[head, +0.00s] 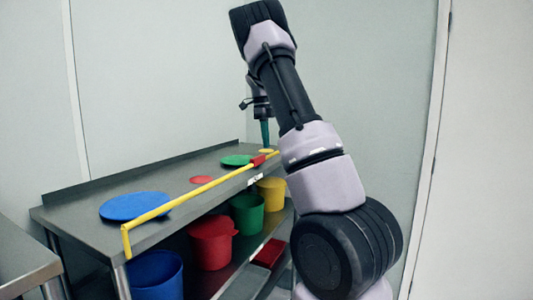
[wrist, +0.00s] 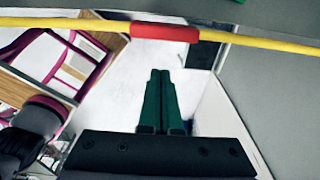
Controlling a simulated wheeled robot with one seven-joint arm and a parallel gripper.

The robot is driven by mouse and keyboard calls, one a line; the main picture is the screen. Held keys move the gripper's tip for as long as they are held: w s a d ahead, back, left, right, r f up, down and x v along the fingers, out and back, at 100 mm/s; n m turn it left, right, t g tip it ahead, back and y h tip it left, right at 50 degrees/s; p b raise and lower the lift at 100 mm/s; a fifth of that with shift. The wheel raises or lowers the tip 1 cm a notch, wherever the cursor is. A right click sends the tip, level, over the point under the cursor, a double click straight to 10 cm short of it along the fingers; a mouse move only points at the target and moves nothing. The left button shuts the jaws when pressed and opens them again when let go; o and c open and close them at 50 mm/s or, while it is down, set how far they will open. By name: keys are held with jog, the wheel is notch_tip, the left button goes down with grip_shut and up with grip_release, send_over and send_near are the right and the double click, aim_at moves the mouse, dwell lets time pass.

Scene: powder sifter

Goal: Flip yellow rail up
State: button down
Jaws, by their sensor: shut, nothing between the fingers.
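The yellow rail (head: 200,187) runs along the front edge of the grey table, with a short bent end at the near left corner. A red sleeve (head: 258,160) sits on it near its far end. In the wrist view the rail (wrist: 262,42) crosses the top of the picture, with the red sleeve (wrist: 164,33) near the middle. My gripper (head: 265,144) points down near the far end of the rail. Its green fingers (wrist: 159,73) are shut and empty, and in the wrist view their tips appear just below the sleeve, apart from it.
The grey table (head: 95,205) bears flat blue (head: 135,206), red (head: 201,180), green (head: 236,160) and yellow lids. Blue (head: 155,275), red (head: 210,245), green (head: 247,215) and yellow (head: 271,192) buckets stand below. Walls close in behind; another grey table (head: 20,262) is at left.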

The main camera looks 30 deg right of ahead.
jog(key=r, duration=0.2)
jog(key=w+r, duration=0.1)
jog(key=shift+a+r, duration=0.4)
jog(key=s+a+r+n+t+y, duration=0.2)
jog(key=s+a+r+n, duration=0.25)
jog(key=s+n, duration=0.35)
jog(key=s+a+r+n+t+y, duration=0.1)
jog(key=s+a+r+n+t, duration=0.3)
jog(key=s, duration=0.7)
jog(key=s+a+f+n+t, duration=0.1)
jog(key=s+a+f+n, duration=0.1)
jog(key=s+a+n, duration=0.2)
jog(key=s+a+f+n+t, duration=0.1)
jog(key=s+a+f+n, duration=0.1)
jog(key=s+a+n, duration=0.3)
jog(key=s+n, duration=0.3)
jog(key=s, duration=0.3)
jog(key=shift+s+f, duration=0.15)
jog(key=shift+s, duration=0.05)
